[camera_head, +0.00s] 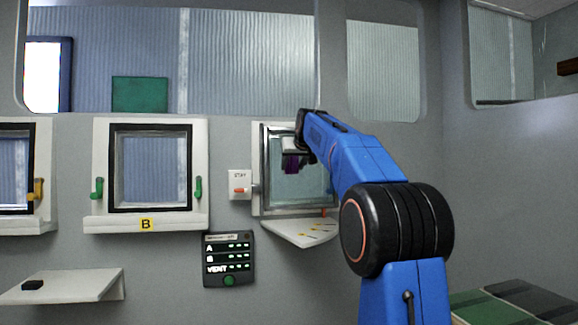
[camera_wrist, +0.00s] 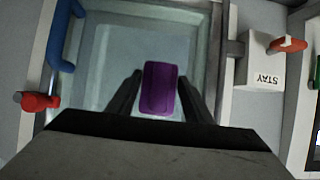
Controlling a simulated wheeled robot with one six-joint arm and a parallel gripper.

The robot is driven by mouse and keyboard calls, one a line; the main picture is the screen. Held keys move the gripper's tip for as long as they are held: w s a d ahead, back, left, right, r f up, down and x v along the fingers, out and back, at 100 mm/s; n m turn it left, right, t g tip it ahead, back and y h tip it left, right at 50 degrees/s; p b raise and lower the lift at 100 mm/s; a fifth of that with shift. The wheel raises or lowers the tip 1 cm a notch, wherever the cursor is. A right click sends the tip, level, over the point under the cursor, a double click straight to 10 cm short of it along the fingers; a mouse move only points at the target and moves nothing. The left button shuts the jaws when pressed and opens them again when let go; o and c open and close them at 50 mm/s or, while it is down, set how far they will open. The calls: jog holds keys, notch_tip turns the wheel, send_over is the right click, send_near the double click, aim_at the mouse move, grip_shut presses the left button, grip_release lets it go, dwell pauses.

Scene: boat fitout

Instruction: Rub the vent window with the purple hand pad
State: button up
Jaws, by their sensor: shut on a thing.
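The purple hand pad (camera_wrist: 159,88) is between the two fingers of my gripper (camera_wrist: 160,92) in the wrist view. My gripper is shut on it. The vent window (camera_wrist: 112,50) lies right behind the pad, a pale bluish pane in a light frame. In the head view the vent window (camera_head: 300,188) is right of window B, and the pad (camera_head: 291,163) shows as a small purple patch under my gripper (camera_head: 296,150), in front of the pane's upper part. I cannot tell whether the pad touches the glass.
A STAY box (camera_head: 240,184) with a red lever is left of the vent window. A small sill (camera_head: 300,232) juts out below it. Window B (camera_head: 150,170) has green handles. A panel (camera_head: 229,258) marked A, B, VENT hangs below. A shelf (camera_head: 70,287) holds a dark block (camera_head: 33,285).

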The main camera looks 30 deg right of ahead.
jog(key=shift+s+d, duration=0.35)
jog(key=shift+d, duration=0.95)
jog(key=shift+s+d, duration=0.35)
jog(key=shift+d, duration=0.95)
jog(key=shift+s+d, duration=0.35)
jog(key=shift+d, duration=0.95)
jog(key=s+a, duration=0.1)
jog(key=s, duration=0.4)
jog(key=shift+s+a, duration=0.35)
jog(key=shift+s, duration=0.05)
jog(key=shift+s, duration=0.1)
jog(key=shift+s+a, duration=0.2)
jog(key=shift+s, duration=0.5)
jog(key=shift+s+a, duration=0.2)
jog(key=shift+s, duration=0.45)
